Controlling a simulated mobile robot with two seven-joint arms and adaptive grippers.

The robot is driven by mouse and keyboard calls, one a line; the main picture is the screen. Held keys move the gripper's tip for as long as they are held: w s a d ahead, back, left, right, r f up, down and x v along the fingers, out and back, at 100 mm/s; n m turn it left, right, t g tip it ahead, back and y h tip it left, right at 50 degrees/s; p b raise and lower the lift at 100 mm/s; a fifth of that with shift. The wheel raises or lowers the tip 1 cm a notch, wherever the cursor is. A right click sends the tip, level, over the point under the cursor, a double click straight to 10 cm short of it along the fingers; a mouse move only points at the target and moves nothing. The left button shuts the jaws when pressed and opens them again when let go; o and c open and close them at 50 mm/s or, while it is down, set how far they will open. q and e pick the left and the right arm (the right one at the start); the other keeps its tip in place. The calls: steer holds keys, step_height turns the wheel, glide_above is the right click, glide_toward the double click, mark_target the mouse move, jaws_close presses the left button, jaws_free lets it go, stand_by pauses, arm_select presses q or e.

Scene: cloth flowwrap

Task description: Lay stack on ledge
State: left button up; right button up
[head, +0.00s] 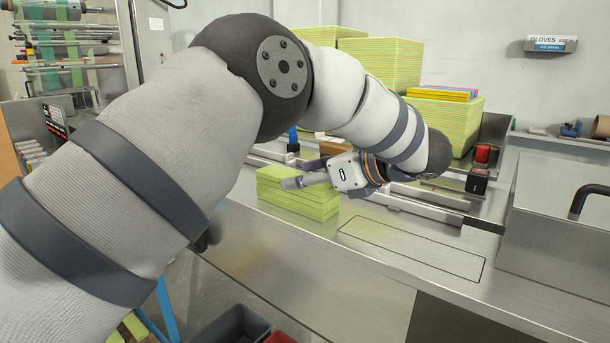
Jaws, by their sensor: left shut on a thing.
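A stack of yellow-green cloths (292,202) is at the left end of the steel ledge (350,213), near the middle of the head view. My left gripper (298,175) reaches in from the right side of the stack, with its fingers at the upper part of it. It is shut on the stack; the fingers partly cover the far right corner. I cannot tell whether the stack's underside touches the steel. My right gripper is not in view.
A thin outlined rectangle (412,247) on the steel is bare. A steel box with a black handle (562,215) stands at the right. Tall cloth stacks (380,62) stand behind my arm. A red button (482,154) is on the machine. A dark bin (234,330) is below the front edge.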

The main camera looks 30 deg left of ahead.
arm_select(q)
steer(key=o, duration=1.1)
steer(key=b+v, duration=0.1)
steer(key=v, duration=1.1)
steer(key=shift+r, duration=0.25)
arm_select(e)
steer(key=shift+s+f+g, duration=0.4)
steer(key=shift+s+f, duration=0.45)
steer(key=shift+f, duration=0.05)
